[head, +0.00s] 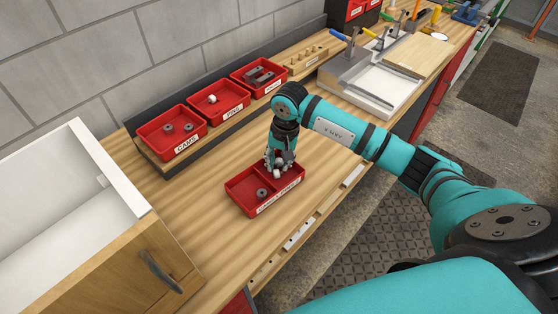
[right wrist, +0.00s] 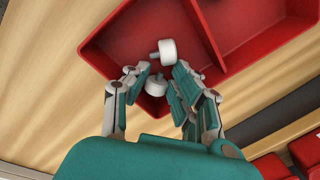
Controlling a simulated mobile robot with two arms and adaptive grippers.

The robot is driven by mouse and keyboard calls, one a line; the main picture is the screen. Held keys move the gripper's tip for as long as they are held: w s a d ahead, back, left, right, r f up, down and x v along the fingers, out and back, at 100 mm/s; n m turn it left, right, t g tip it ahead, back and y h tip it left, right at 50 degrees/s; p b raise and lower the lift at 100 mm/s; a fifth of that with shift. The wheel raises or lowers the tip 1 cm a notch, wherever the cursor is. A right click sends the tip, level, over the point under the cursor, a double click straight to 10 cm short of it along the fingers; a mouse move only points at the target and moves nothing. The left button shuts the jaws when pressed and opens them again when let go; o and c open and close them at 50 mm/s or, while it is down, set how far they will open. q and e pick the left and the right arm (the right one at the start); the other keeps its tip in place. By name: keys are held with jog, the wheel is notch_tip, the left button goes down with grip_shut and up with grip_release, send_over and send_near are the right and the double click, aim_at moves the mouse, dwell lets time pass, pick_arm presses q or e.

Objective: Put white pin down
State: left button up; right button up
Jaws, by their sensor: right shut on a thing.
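My right gripper (head: 279,166) points down over one compartment of the red two-part tray (head: 240,185) on the bench. In the right wrist view, its fingers (right wrist: 155,88) are shut on a white pin (right wrist: 156,84), low in or just above that compartment. I cannot tell if this pin touches the tray floor. A second white pin (right wrist: 163,52) lies beside it in the same compartment, close to the fingertips. A grey ring-shaped part (head: 262,193) is in the tray's other compartment in the head view. My left gripper is not in view.
Behind stand red bins: CAMS (head: 155,138) with grey parts, PINS (head: 200,113) with a white pin, and one with grey blocks (head: 262,68). An open white-lined wooden box (head: 115,265) is at the left. Bare bench (head: 195,190) lies between.

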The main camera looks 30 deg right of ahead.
jog(key=o, duration=0.5)
jog(key=shift+r+p, duration=0.25)
jog(key=shift+p, duration=0.05)
jog(key=r+b, duration=0.1)
jog(key=r, duration=0.3)
jog(key=r+b, duration=0.1)
jog(key=r, duration=0.2)
jog(key=s+d+r+b, duration=0.1)
jog(key=r, duration=0.3)
jog(key=shift+r+b, duration=0.3)
jog(key=shift+r, duration=0.05)
